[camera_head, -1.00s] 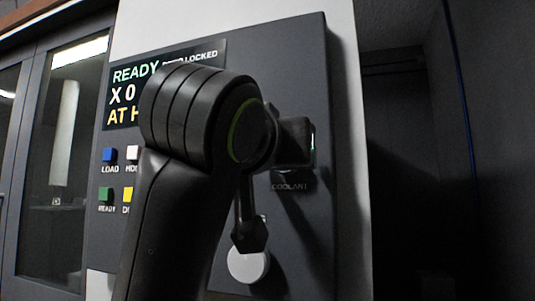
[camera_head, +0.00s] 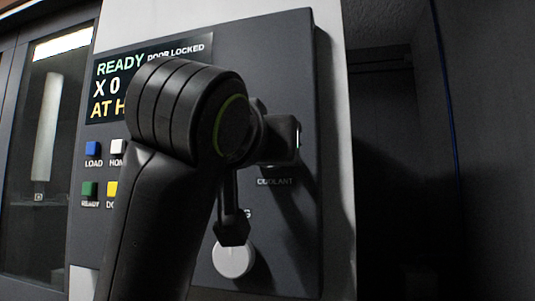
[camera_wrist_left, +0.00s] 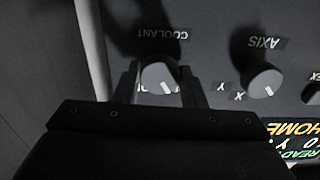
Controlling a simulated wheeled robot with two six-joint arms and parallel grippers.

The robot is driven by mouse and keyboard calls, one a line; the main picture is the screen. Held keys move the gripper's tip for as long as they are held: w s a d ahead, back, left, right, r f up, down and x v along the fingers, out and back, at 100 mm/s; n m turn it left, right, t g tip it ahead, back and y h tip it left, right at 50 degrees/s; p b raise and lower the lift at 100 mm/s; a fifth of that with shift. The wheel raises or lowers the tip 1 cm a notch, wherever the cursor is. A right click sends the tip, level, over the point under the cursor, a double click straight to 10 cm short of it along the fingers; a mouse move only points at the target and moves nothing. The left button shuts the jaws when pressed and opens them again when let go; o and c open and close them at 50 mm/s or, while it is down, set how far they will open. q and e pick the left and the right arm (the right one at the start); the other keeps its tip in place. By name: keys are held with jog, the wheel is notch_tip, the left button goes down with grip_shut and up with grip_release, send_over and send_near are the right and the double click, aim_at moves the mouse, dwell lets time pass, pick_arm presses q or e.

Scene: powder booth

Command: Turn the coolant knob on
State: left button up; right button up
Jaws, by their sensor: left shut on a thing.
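The coolant knob (camera_wrist_left: 157,78) is a round grey knob with a white pointer line, seen upside down in the left wrist view below its COOLANT label (camera_wrist_left: 160,33). The pointer slants toward the lower right of that picture. My left gripper (camera_wrist_left: 160,86) has one finger on each side of the knob and is shut on it. In the head view my left gripper (camera_head: 290,142) is at the panel just above the COOLANT label, largely behind my dark wrist. The knob itself is hidden there. My right gripper is in neither view.
The grey control panel (camera_head: 300,60) carries a lit display (camera_head: 110,88), coloured buttons (camera_head: 90,188) and a pale round knob (camera_head: 234,260) low down. In the wrist view an AXIS knob (camera_wrist_left: 263,80) sits beside the coolant knob. A dark recess (camera_head: 400,150) lies right of the panel.

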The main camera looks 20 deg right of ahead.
pick_arm(q)
jog(key=shift+m+b, duration=2.6)
jog(key=shift+m, duration=4.2)
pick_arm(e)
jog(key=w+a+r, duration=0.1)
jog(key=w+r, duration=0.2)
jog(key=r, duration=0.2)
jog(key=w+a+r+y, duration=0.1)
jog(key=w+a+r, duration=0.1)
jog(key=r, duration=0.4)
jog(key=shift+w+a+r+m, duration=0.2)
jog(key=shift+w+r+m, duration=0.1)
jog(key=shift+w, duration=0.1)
pick_arm(q)
jog(key=o, duration=1)
jog(key=shift+s+a, duration=0.1)
jog(key=shift+s, duration=0.05)
